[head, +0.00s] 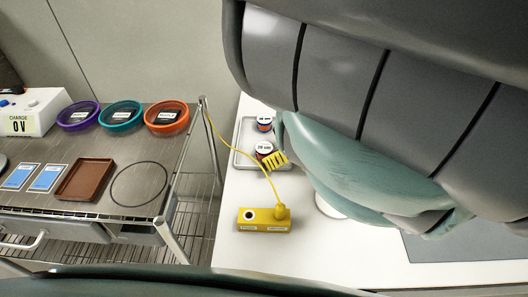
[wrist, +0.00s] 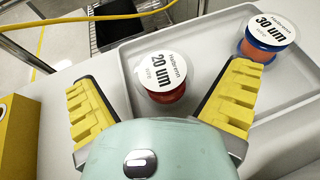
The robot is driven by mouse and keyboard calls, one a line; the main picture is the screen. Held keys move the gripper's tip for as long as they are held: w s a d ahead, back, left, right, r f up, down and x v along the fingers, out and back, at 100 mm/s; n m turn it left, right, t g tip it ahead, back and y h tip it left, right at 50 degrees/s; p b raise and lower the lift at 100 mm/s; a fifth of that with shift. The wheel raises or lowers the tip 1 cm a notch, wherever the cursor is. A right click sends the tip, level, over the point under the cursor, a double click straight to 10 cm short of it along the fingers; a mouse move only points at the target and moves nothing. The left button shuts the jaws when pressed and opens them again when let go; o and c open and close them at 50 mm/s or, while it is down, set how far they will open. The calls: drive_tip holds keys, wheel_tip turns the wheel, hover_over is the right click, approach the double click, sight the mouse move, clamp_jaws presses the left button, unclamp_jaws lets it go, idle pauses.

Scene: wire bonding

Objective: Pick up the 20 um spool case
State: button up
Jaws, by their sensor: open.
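The 20 um spool case (wrist: 165,72) is a small round case with a white labelled lid and a red body. It sits on the grey tray (wrist: 210,40), between and slightly beyond my yellow fingers. My gripper (wrist: 163,85) is open and empty, one finger on each side of the case, with a gap visible on both sides. In the head view the 20 um case (head: 263,147) stands at the near part of the tray, beside a yellow finger of my gripper (head: 275,160). My arm hides the other finger there.
A 30 um case (wrist: 268,35) with a blue rim stands on the same tray, right of my right finger. A yellow box (head: 264,219) with a yellow cable stands on the white table nearer me. A cart (head: 100,150) with bowls stands left.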

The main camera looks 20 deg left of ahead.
drive_tip(key=shift+a+f, duration=0.25)
drive_tip(key=shift+a, duration=0.35)
drive_tip(key=shift+w, duration=0.1)
drive_tip(key=shift+d, duration=0.1)
drive_tip(key=shift+c, duration=0.3)
drive_tip(key=c, duration=1.3)
drive_tip(key=shift+o, duration=0.2)
drive_tip(key=shift+r, duration=0.15)
